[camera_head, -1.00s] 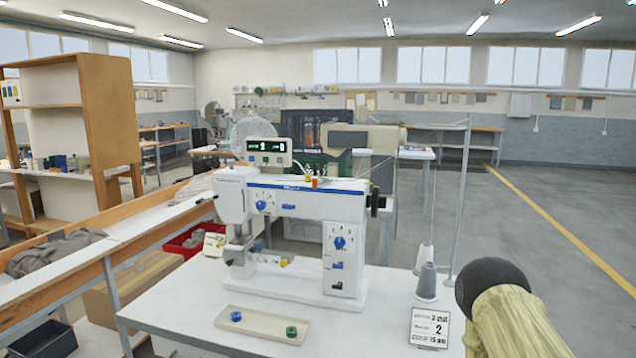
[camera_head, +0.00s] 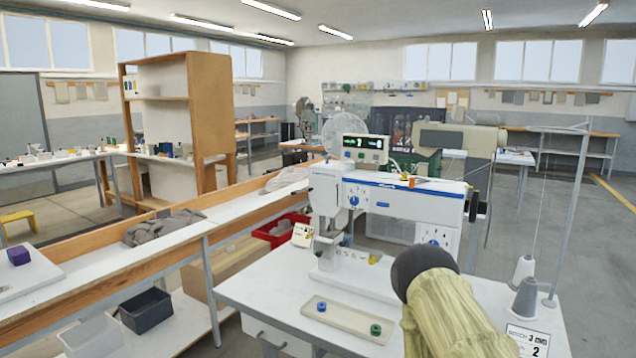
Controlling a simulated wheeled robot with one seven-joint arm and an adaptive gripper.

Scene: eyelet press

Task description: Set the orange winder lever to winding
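The white sewing machine (camera_head: 385,197) stands on a white table (camera_head: 262,278), its blue dials facing me. A small orange part (camera_head: 411,183), which looks like the winder lever, sits on top of the machine arm near the middle; its setting is too small to read. A yellow-green piece lies just beside it. My arm, in a pale yellow sleeve with a dark round end, rises at the lower right and covers part of the machine's base and right column. My gripper's fingers cannot be made out.
A beige tray (camera_head: 346,318) with a blue and a green bobbin lies at the table's front. A long bench (camera_head: 160,252) runs along the left, with a red bin (camera_head: 280,231) behind the table.

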